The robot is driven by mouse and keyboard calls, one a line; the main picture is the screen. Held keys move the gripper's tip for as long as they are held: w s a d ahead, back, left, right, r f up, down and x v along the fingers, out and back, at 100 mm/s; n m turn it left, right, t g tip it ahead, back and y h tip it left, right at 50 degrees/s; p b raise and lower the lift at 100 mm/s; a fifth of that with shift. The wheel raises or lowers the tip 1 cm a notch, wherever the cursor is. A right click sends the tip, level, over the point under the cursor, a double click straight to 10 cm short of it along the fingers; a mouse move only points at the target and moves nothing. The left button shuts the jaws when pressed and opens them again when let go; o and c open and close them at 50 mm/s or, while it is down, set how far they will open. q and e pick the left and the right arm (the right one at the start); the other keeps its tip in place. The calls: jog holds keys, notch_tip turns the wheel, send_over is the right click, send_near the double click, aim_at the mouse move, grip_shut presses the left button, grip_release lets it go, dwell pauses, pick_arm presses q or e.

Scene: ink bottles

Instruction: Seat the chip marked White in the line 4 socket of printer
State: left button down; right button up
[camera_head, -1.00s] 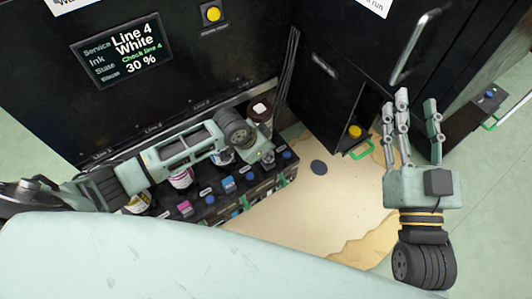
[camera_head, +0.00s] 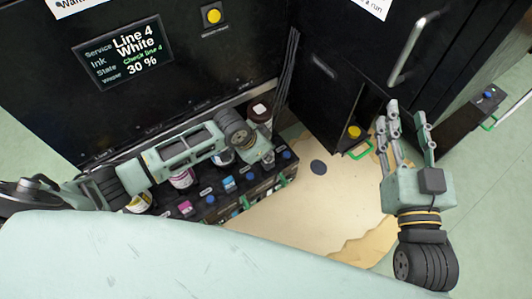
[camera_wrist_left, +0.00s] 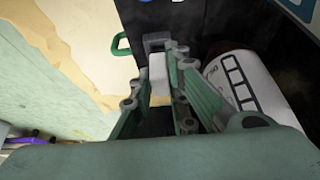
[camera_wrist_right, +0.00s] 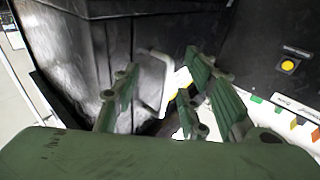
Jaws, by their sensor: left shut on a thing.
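My left gripper (camera_head: 262,158) reaches over the right end of the bottle row at the printer's (camera_head: 200,80) foot. In the left wrist view, its fingers (camera_wrist_left: 158,100) are shut on a small pale white block (camera_wrist_left: 158,75), perhaps the chip; no marking is readable. A grey bracket-like part (camera_wrist_left: 157,40) shows just beyond it. A white bottle (camera_wrist_left: 240,85) stands close right of the fingers. The line 4 socket is not clearly visible, hidden around the gripper. The printer display (camera_head: 130,52) reads Line 4, White, Check line 4. My right gripper (camera_head: 403,125) is open and empty.
A black front strip holds a magenta chip (camera_head: 186,207), a blue chip (camera_head: 228,184) and blue buttons. A cabinet with a handle (camera_head: 412,50) stands near my right gripper. The beige floor patch (camera_head: 300,205) is mostly open.

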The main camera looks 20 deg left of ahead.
jog(key=shift+f+g, duration=0.3)
jog(key=shift+f, duration=0.15)
pick_arm(q)
jog(key=shift+f, duration=0.25)
pick_arm(e)
jog(key=shift+d+f, duration=0.1)
pick_arm(q)
jog(key=shift+f, duration=0.2)
pick_arm(e)
jog(key=shift+f+h, duration=0.3)
jog(key=shift+f, duration=0.2)
pick_arm(q)
jog(key=shift+f+p, duration=0.25)
jog(key=shift+p, duration=0.05)
pick_arm(e)
jog(key=shift+d+f+g, duration=0.1)
jog(key=shift+f+g, duration=0.15)
jog(key=shift+g, duration=0.15)
pick_arm(q)
jog(key=shift+f, duration=0.15)
pick_arm(e)
jog(key=shift+d+f, duration=0.1)
jog(key=shift+f, duration=0.3)
jog(key=shift+s+f+g, duration=0.1)
jog(key=shift+g, duration=0.2)
